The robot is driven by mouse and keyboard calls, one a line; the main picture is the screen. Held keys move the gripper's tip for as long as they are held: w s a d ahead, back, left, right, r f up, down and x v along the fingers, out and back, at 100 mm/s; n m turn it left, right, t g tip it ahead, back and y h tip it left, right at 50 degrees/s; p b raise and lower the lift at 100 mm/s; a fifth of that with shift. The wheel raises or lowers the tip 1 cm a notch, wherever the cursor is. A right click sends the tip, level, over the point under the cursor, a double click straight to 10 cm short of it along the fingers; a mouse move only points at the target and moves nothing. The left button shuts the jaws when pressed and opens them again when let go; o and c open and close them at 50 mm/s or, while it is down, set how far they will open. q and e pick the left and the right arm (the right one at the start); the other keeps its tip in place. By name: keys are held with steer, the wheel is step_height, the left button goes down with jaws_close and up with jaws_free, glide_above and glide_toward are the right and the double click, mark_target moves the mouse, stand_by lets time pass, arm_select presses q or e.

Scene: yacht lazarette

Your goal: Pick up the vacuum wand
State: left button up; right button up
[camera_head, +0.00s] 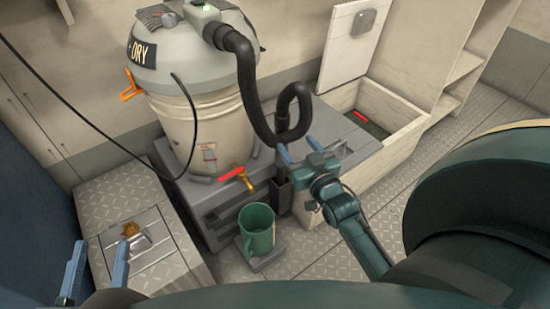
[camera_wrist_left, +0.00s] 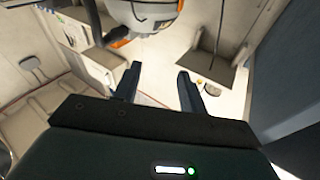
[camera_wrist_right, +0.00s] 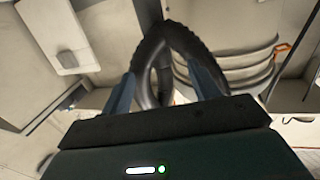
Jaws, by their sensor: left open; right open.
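The vacuum wand (camera_head: 281,168) is a dark upright tube beside the grey step, its lower end in a dark holder (camera_head: 279,194). A ribbed black hose (camera_head: 245,75) loops from the vacuum's top to near the wand's upper end. My right gripper (camera_head: 299,149) is open at the wand's upper part, just below the loop. In the right wrist view the black hose loop (camera_wrist_right: 150,62) shows beyond and between the open fingers; I cannot tell whether they touch the wand. My left gripper (camera_head: 97,258) is open and empty at the lower left.
The vacuum drum (camera_head: 195,125) stands on the grey step (camera_head: 215,205). A low hatch box (camera_head: 140,245) is at the left. An open bin (camera_head: 400,150) with a red item inside stands at the right. A thin black cable crosses the left side.

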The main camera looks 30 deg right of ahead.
mark_target(285, 126)
steer(key=w+b, duration=0.1)
steer(key=w, duration=0.1)
steer(key=w+b, duration=0.1)
steer(key=w, duration=0.2)
steer(key=w+d+b, duration=0.1)
steer(key=w, duration=0.1)
steer(key=shift+w+d+r, duration=0.1)
steer(key=shift+w, duration=0.25)
steer(key=w, duration=0.1)
steer(key=w+b, duration=0.2)
steer(key=shift+w+d+r, duration=0.2)
steer(key=shift+w+d, duration=0.1)
steer(key=shift+d, duration=0.05)
steer(key=shift+w+r, duration=0.15)
steer(key=shift+w, duration=0.35)
arm_select(q)
steer(key=r+m+t+h, duration=0.1)
steer(key=r+h, duration=0.1)
steer(key=r, duration=0.1)
steer(key=shift+w+m+t+h, duration=0.3)
steer(key=shift+w+m+t, duration=0.05)
steer(key=shift+m+t, duration=0.05)
arm_select(e)
steer(key=shift+c, duration=0.5)
steer(key=c, duration=0.9)
steer(key=shift+c, duration=0.3)
steer(key=shift+r, duration=0.15)
